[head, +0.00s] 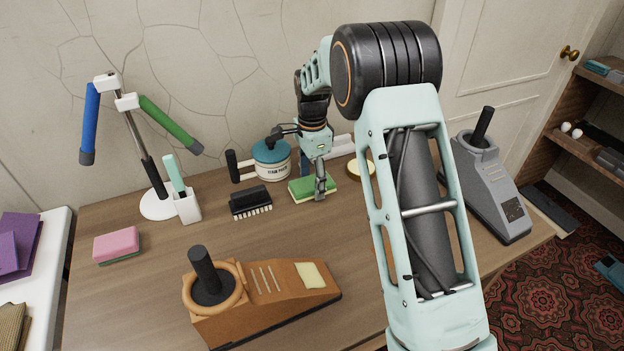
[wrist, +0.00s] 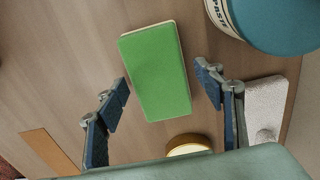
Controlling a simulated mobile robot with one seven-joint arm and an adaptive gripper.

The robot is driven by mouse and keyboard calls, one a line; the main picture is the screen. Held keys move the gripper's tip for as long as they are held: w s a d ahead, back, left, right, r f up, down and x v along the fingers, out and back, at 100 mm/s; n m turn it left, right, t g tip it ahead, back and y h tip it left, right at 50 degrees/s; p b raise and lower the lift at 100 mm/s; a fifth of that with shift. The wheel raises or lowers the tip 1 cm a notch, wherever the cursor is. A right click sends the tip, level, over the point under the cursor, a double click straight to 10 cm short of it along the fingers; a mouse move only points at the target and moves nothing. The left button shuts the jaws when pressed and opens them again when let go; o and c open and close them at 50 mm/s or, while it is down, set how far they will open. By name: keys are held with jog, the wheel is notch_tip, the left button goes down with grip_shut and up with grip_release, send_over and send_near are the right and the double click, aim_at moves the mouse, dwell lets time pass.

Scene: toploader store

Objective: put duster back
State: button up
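Nothing in view is labelled as the duster. A green block with a pale yellow underside (head: 301,191) lies flat on the table below my gripper (head: 320,193). In the wrist view this green block (wrist: 156,75) lies between the directions of the two blue-padded fingers of my gripper (wrist: 161,76), which are spread wide and empty. The height of the fingertips above the block is hard to tell. A whitish block with a round knob (wrist: 264,108) lies beyond the right finger; a white object (head: 342,147) also shows behind my gripper in the head view.
A blue-lidded jar (head: 271,160) and a black brush (head: 250,202) stand close by. A yellow round thing (head: 352,167) lies right. A stand with blue and green arms (head: 129,102), a pink sponge (head: 116,243), a brown device (head: 262,300) and a grey device (head: 490,187) surround them.

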aim_at(312, 182)
notch_tip(312, 182, up, 12)
jog(key=p, duration=0.1)
jog(key=shift+r, duration=0.15)
dwell(0.5)
